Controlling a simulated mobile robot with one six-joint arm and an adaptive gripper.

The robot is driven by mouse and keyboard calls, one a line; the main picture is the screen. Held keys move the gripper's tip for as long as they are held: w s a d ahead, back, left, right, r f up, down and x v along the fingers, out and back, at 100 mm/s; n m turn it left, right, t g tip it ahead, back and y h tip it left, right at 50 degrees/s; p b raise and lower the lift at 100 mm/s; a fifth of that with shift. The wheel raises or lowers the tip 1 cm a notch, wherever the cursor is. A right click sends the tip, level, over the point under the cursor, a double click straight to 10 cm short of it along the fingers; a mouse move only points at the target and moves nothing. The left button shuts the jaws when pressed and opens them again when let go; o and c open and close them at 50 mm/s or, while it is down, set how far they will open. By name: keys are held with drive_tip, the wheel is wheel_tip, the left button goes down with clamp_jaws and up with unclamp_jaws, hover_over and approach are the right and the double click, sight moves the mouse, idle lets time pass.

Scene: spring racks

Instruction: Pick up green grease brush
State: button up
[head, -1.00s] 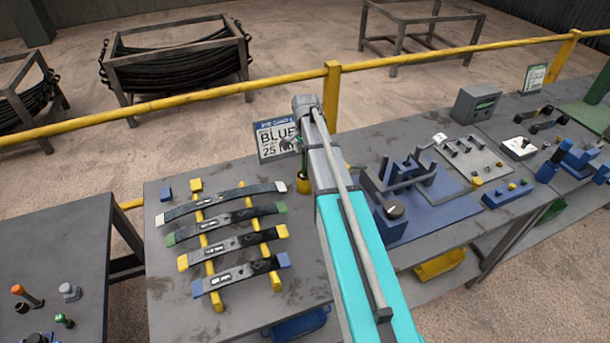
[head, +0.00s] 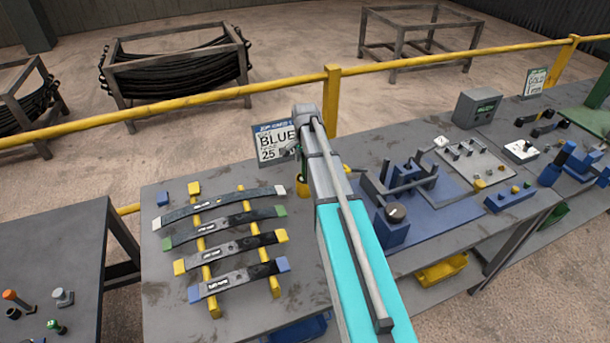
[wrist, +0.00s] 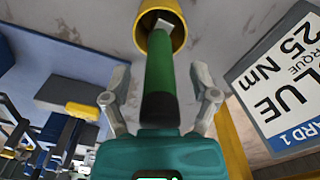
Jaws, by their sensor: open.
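The green grease brush (wrist: 160,80) stands with its green handle in a yellow cup (wrist: 178,38) in the wrist view. The handle has a dark end towards my gripper (wrist: 161,76). My gripper is open, with one grey finger on each side of the handle and visible gaps between. In the head view the yellow cup (head: 302,188) shows only in part at the left edge of my arm. My arm hides most of the brush and the fingers there.
A sign reading BLUE 25 Nm (head: 275,144) stands close behind the cup. Leaf springs on yellow bars (head: 211,256) lie to the left. A blue fixture (head: 397,222) stands to the right. A yellow rail (head: 200,101) runs behind the bench.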

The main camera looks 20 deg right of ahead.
clamp_jaws()
drive_tip(key=shift+r, duration=0.15)
idle(0.4)
wheel_tip(320, 180, up, 10)
drive_tip(key=p, duration=1)
idle(0.5)
